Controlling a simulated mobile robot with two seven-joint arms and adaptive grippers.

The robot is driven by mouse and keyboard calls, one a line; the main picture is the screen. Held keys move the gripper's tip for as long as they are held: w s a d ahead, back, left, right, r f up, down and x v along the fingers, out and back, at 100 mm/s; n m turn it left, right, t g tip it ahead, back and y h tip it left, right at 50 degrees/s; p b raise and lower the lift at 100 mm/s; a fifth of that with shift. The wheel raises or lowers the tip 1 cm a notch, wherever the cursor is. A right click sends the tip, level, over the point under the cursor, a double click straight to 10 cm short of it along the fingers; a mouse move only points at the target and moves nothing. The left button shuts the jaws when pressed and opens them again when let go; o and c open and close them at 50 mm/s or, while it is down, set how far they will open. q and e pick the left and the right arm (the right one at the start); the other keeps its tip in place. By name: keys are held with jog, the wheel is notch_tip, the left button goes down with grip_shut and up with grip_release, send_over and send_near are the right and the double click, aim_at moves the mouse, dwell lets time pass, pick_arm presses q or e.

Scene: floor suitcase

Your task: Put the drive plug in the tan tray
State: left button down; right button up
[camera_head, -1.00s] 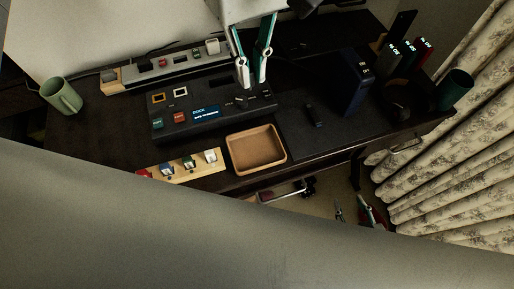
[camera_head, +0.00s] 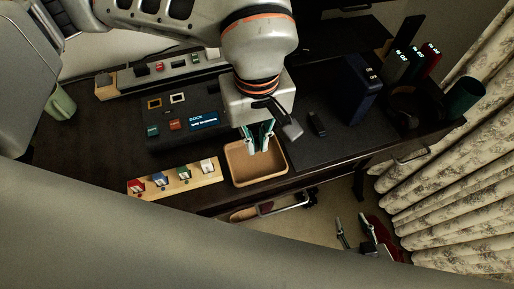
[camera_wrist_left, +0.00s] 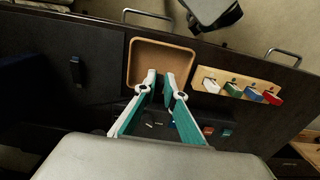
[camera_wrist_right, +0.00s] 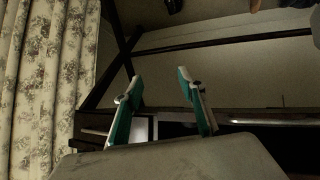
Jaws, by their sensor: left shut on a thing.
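The tan tray (camera_head: 281,166) lies at the front edge of the dark desk, and it also shows in the left wrist view (camera_wrist_left: 133,62). My left gripper (camera_head: 259,148) points down over the tray; it also shows in the left wrist view (camera_wrist_left: 160,76). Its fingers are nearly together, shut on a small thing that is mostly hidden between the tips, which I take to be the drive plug. I cannot tell if it touches the tray floor. My right gripper (camera_head: 354,226) is open and empty, below the desk's front edge; it also shows in the right wrist view (camera_wrist_right: 160,78).
The dock (camera_head: 172,128) stands behind and left of the tray. A wooden strip (camera_head: 176,181) with several coloured plugs lies left of the tray. A small black stick (camera_head: 317,123) lies to the right. A blue box (camera_head: 359,88), a green cup (camera_head: 465,98) and curtains stand further right.

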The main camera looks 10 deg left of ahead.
aim_at(257, 152)
pick_arm(q)
jog(key=shift+f+b, duration=0.35)
jog(key=shift+f, duration=2)
jog(key=c, duration=2.1)
grip_release()
jog(key=shift+c, duration=0.2)
notch_tip(257, 152, up, 12)
jog(key=shift+r+p, duration=0.2)
jog(key=shift+p, duration=0.65)
jog(key=shift+s, duration=0.1)
